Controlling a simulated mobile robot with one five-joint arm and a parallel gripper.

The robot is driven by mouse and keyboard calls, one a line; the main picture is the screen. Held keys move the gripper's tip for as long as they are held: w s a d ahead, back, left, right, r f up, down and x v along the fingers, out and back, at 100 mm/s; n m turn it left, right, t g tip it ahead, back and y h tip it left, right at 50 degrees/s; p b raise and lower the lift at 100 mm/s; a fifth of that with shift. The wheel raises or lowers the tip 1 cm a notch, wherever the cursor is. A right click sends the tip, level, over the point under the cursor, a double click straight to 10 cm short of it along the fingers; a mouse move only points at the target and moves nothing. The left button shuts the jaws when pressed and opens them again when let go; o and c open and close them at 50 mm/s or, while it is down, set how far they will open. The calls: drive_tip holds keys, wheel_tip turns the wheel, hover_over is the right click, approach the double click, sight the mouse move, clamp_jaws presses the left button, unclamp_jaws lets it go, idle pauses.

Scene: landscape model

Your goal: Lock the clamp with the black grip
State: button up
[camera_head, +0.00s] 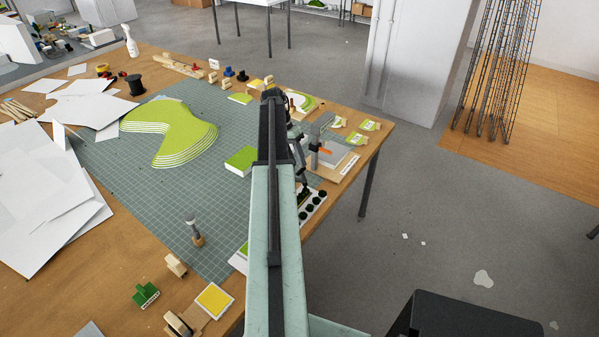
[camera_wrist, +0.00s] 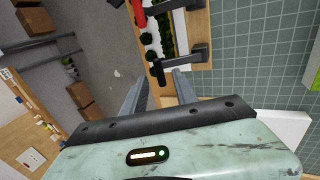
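A dark clamp with a black grip (camera_wrist: 158,73) shows in the wrist view, with its bar running right to a dark base (camera_wrist: 201,54) at the edge of the green cutting mat. My gripper (camera_wrist: 158,84) is open, with one grey finger on each side of the grip in the picture. I see no contact, and cannot tell how far the fingertips are from the grip. A second clamp with a red grip (camera_wrist: 139,11) is above it in the wrist view. In the head view, my arm covers much of this area, and I cannot clearly tell the clamps apart.
A gridded green mat (camera_head: 110,158) covers much of the wooden table. A green layered landform (camera_head: 168,128) and a green block (camera_head: 240,160) lie on it. A row of dark round pieces (camera_head: 316,205) sits near the table's right edge. White sheets (camera_head: 40,205) lie at left.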

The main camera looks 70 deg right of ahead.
drive_tip(key=b+x, duration=0.1)
drive_tip(key=x, duration=0.1)
drive_tip(key=shift+s+f, duration=0.1)
drive_tip(key=shift+f, duration=0.25)
drive_tip(key=shift+r, duration=0.15)
drive_tip(key=shift+c, duration=0.3)
clamp_jaws()
drive_tip(key=shift+s, duration=0.1)
idle(0.6)
